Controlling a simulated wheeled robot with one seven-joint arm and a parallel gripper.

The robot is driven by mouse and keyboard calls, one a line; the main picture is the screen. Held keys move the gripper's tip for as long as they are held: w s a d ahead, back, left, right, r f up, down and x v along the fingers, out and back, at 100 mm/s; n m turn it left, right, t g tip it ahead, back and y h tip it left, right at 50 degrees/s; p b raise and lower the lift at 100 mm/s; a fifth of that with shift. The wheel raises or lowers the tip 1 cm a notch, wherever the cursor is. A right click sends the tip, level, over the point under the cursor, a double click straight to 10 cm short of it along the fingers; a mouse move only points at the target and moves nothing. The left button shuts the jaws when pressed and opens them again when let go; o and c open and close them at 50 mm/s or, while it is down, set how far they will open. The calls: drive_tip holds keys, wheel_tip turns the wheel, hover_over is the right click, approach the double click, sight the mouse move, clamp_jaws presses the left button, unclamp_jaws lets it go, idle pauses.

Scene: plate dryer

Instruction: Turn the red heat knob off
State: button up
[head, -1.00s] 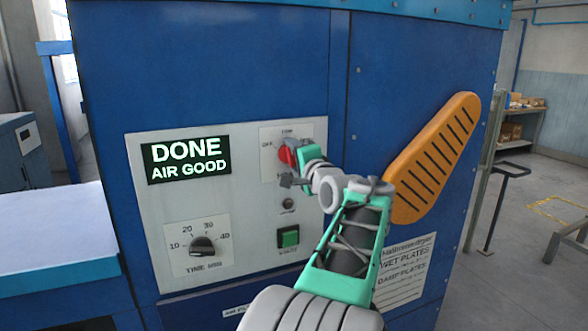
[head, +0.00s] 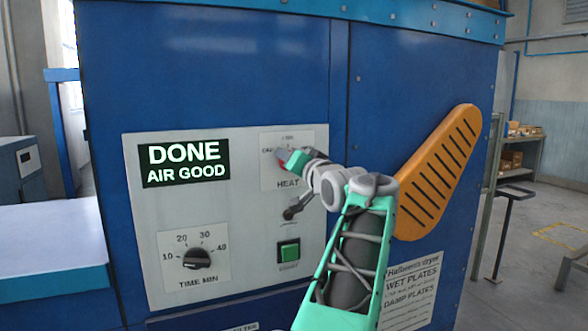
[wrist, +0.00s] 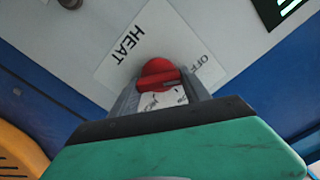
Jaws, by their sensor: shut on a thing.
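The red heat knob (wrist: 158,72) shows in the wrist view between the grey fingers of my gripper (wrist: 158,92), which is shut on it. The knob has a raised bar lying nearly level across that picture. I cannot tell exactly which mark the knob points to. In the head view my green gripper (head: 287,159) is at the heat plate (head: 304,142) and hides most of the knob and some of its marks.
On the same panel are a display (head: 184,163) reading DONE AIR GOOD, a black time knob (head: 197,258) and a green button (head: 288,251). An orange slotted handle (head: 440,170) sticks out to the right of my arm. A table (head: 50,245) stands at the left.

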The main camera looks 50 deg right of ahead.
drive_tip(key=shift+n, duration=0.4)
drive_tip(key=o, duration=1.4)
drive_tip(key=b+v, duration=0.1)
drive_tip(key=v, duration=0.7)
drive_tip(key=shift+w, duration=0.15)
